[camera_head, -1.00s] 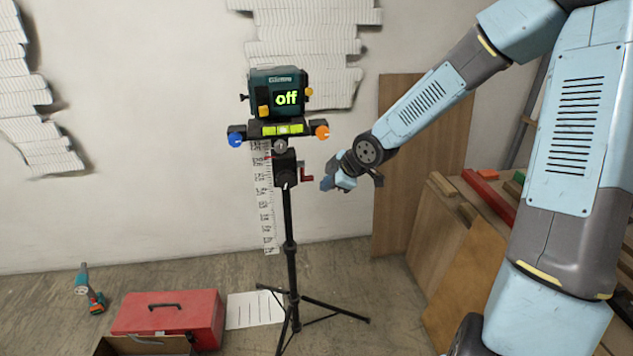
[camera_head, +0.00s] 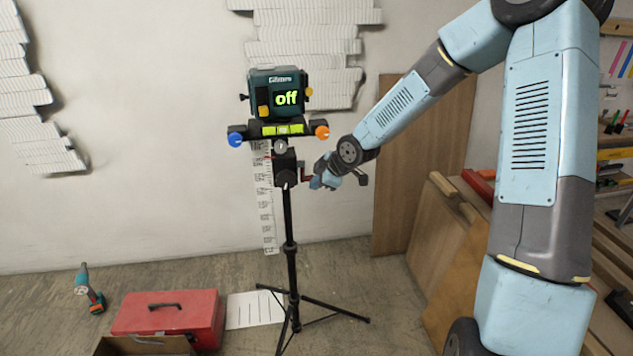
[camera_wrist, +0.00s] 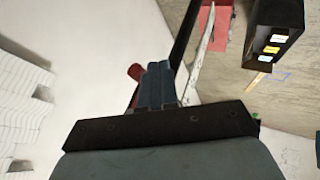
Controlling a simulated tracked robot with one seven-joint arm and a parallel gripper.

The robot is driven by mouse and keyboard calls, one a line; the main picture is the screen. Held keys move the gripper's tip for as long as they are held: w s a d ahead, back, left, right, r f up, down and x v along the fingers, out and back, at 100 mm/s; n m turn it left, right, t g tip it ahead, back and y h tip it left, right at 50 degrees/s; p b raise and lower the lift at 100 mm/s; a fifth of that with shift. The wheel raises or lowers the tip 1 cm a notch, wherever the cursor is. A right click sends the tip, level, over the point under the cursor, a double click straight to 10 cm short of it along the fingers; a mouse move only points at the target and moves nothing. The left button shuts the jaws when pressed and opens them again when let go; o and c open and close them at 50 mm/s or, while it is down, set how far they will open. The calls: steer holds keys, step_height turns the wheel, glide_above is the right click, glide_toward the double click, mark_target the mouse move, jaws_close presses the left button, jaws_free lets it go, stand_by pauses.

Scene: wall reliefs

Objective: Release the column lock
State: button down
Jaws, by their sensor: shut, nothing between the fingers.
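The column lock is a small red crank-shaped lever (camera_head: 306,174) on the right side of the tripod's black column head (camera_head: 286,170).
The tripod legs (camera_head: 332,310) spread on the floor. A red toolbox (camera_head: 168,315) and a drill (camera_head: 90,290) lie at the left. Wooden boards (camera_head: 400,200) lean at the right. A black object with small bright labels (camera_wrist: 278,30) shows in the wrist view.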

steer(key=shift+w+r, duration=0.1)
steer(key=shift+w, duration=0.25)
steer(key=shift+a, duration=0.15)
